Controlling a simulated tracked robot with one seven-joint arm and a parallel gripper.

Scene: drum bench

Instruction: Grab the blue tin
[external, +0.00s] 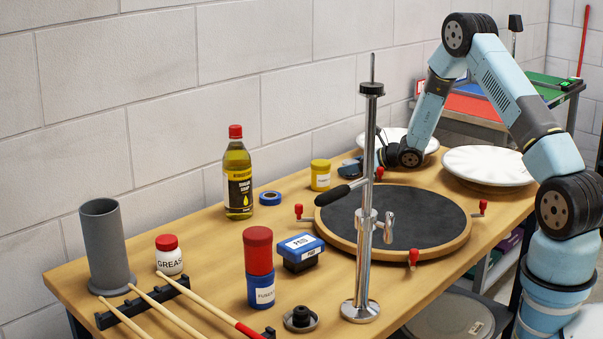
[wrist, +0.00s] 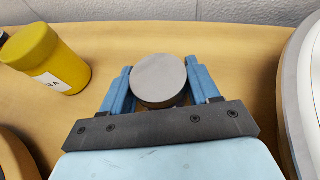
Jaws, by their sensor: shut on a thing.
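My gripper (wrist: 160,88) is shut on a round tin with a flat grey top (wrist: 159,80). Its blue fingers press on the left and right sides of the tin. The tin's side is mostly hidden, so its colour is unclear. In the external view my gripper (external: 352,167) is low over the back of the bench, beside a yellow jar (external: 320,175); the tin is hard to make out there. I cannot tell whether it touches the bench. The yellow jar also shows at the upper left of the wrist view (wrist: 47,60).
A round drum pad (external: 400,215) with red knobs and a chrome stand (external: 363,250) are in front. White drum heads (external: 487,165) lie to the right. An oil bottle (external: 238,180), blue tape (external: 270,198), blue box (external: 301,250) and red-topped blue jar (external: 260,290) stand left. The wall is behind.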

